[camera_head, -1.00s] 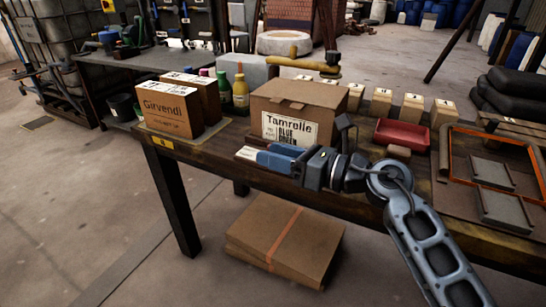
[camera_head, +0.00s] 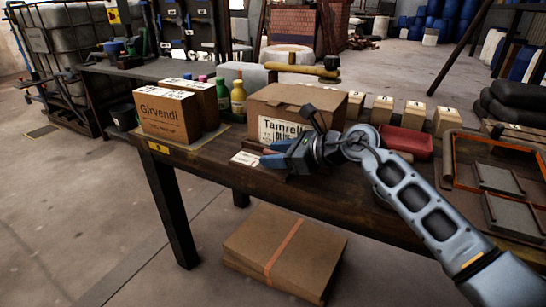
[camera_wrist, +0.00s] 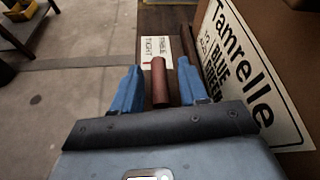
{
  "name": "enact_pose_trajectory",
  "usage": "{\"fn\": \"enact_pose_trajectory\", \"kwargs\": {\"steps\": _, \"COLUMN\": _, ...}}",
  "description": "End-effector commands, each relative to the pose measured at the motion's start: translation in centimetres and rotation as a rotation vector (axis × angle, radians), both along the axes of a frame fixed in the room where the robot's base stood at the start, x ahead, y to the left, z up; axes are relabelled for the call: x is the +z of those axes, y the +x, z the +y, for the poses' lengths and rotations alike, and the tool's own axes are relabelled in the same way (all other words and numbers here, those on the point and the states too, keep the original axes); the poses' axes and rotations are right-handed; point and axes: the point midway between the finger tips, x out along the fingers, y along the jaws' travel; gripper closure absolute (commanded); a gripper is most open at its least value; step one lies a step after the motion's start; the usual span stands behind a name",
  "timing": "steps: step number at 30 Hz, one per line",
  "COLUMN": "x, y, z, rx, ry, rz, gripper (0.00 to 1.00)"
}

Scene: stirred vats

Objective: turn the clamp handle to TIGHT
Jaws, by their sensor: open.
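The clamp handle appears as a reddish-brown round bar (camera_wrist: 160,82) in the wrist view. It stands between the two blue fingers of my gripper (camera_wrist: 158,88), with a gap on each side. My gripper is open; in the head view it is low over the table's front edge (camera_head: 272,157), in front of the Tamrelle box. A white card (camera_wrist: 155,48) beyond the handle reads TIGHT on its left part; the other word is hard to read. A small red mark lies by TIGHT. The card also shows in the head view (camera_head: 245,158). The clamp's body is mostly hidden.
The Tamrelle box (camera_head: 299,103) stands close on the right of my gripper in the wrist view. A dark rod (camera_wrist: 185,45) lies between box and handle.

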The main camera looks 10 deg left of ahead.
Motion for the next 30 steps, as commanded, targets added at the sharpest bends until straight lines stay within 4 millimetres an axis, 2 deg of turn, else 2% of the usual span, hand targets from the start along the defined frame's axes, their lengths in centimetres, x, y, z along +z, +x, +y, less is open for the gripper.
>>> {"fn": "enact_pose_trajectory", "kwargs": {"steps": 4, "x": -0.32, "y": 0.32, "z": 0.70, "rx": -0.001, "ry": 0.001, "rz": -0.001, "gripper": 0.57}}
{"fn": "enact_pose_trajectory", "kwargs": {"steps": 12, "x": -0.32, "y": 0.35, "z": 0.78, "rx": -0.001, "ry": 0.001, "rz": -0.001, "gripper": 0.58}}
{"fn": "enact_pose_trajectory", "kwargs": {"steps": 25, "x": -0.31, "y": 0.36, "z": 0.73, "rx": -0.002, "ry": 0.001, "rz": 0.000, "gripper": 0.99}}
{"fn": "enact_pose_trajectory", "kwargs": {"steps": 30, "x": -0.28, "y": 0.40, "z": 0.69, "rx": -0.003, "ry": 0.001, "rz": -0.001, "gripper": 1.00}}
